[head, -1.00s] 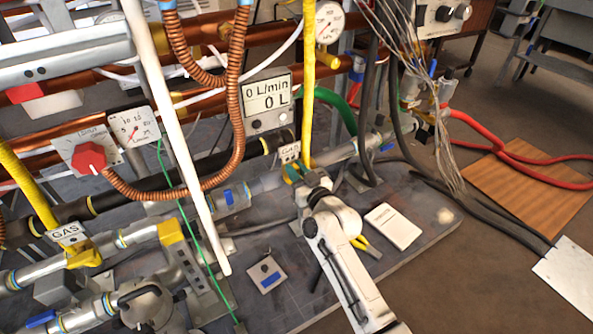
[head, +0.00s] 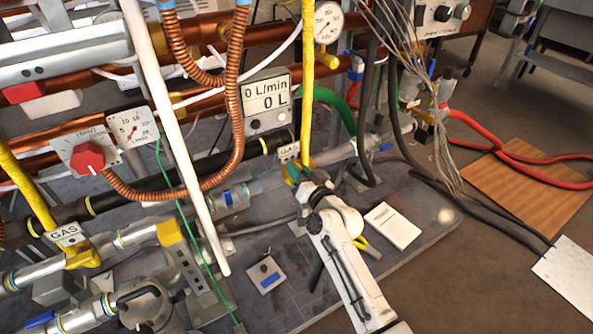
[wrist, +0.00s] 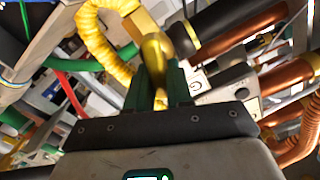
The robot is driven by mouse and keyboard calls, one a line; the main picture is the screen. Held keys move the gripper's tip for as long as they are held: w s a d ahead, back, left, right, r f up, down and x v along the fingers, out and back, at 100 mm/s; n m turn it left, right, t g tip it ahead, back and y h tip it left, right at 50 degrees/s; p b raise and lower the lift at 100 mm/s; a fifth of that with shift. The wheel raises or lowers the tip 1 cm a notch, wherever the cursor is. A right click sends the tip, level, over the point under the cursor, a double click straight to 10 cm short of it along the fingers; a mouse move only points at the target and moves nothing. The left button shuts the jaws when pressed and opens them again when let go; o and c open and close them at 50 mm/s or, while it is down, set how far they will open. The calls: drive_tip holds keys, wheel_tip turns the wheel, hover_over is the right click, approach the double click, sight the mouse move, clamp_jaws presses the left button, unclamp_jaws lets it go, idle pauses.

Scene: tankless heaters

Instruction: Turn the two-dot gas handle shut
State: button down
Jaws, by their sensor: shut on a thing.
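My gripper (head: 292,174) is at the foot of the right yellow gas hose, below a small white GAS tag (head: 289,152). In the wrist view, its green fingers (wrist: 160,85) are closed on the yellow gas handle (wrist: 156,55), which stands between them. The fingers hide the lower part of the handle, and in the head view the gripper covers it. The tag also shows beside the right finger in the wrist view (wrist: 198,84); I cannot count its dots. A second yellow gas handle (head: 84,256) sits by another GAS tag (head: 67,234) at the left.
A yellow hose (head: 307,90) rises just behind my gripper, with a silver pipe (head: 335,152) to its right. A white booklet (head: 393,226) lies on the board right of my arm.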

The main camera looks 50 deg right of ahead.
drive_tip(key=m, duration=0.6)
drive_tip(key=shift+s+d+f+m, duration=0.15)
drive_tip(key=shift+d+f+m, duration=0.15)
drive_tip(key=shift+d, duration=0.05)
drive_tip(key=m, duration=0.3)
drive_tip(key=f+m+p, duration=0.1)
drive_tip(key=m, duration=0.2)
drive_tip(key=shift+d, duration=0.1)
drive_tip(key=shift+m, duration=0.3)
drive_tip(key=c, duration=1.1)
unclamp_jaws()
drive_tip(key=shift+r, duration=0.1)
drive_tip(key=p+v, duration=0.1)
drive_tip(key=v, duration=0.9)
drive_tip(key=shift+s, duration=0.4)
